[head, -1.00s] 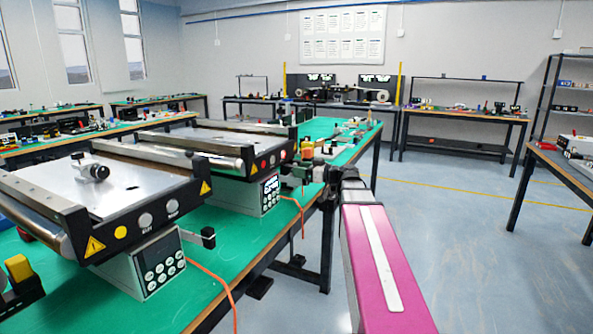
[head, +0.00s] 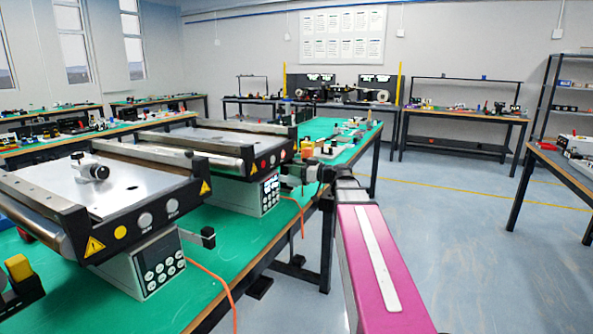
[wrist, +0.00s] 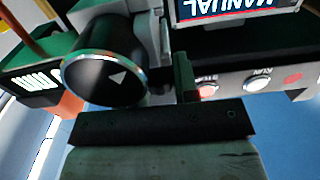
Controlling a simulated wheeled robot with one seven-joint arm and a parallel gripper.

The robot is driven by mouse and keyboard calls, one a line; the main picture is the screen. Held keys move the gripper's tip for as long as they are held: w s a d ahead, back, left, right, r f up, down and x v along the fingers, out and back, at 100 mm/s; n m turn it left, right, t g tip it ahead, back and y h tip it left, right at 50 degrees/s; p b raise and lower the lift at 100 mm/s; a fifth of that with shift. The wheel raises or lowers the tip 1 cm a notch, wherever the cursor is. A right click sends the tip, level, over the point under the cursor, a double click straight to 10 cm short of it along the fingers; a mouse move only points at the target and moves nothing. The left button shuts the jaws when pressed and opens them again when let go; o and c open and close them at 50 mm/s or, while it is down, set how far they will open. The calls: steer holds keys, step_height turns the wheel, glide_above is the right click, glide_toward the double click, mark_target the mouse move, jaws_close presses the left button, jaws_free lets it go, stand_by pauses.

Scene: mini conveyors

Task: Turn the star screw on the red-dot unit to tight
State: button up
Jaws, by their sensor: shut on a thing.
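The red-dot unit is the second mini conveyor (head: 215,147), with a red dot (head: 263,166) on its end plate and a grey control box below. The red dot also shows in the wrist view (wrist: 293,78). My gripper (head: 297,174) is at the right side of this unit, beside its control box. In the wrist view the fingers (wrist: 185,78) are in front of the unit and close together, shut on a small part. A black round disc with a white triangle (wrist: 105,78) is just left of the fingers.
An orange cable (head: 212,283) runs over the edge of the green table (head: 235,245). The floor at right is clear.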

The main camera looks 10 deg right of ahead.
steer(key=shift+s, duration=0.1)
steer(key=m+t+h, duration=0.4)
steer(key=h, duration=0.1)
steer(key=shift+t, duration=0.3)
steer(key=shift+m+t+h, duration=0.7)
steer(key=shift+m+h, duration=0.55)
steer(key=shift+h, duration=0.4)
steer(key=shift+m+t+h, duration=0.7)
steer(key=shift+m+h, duration=0.55)
steer(key=shift+h, duration=0.4)
steer(key=shift+d, duration=0.1)
steer(key=o, duration=0.9)
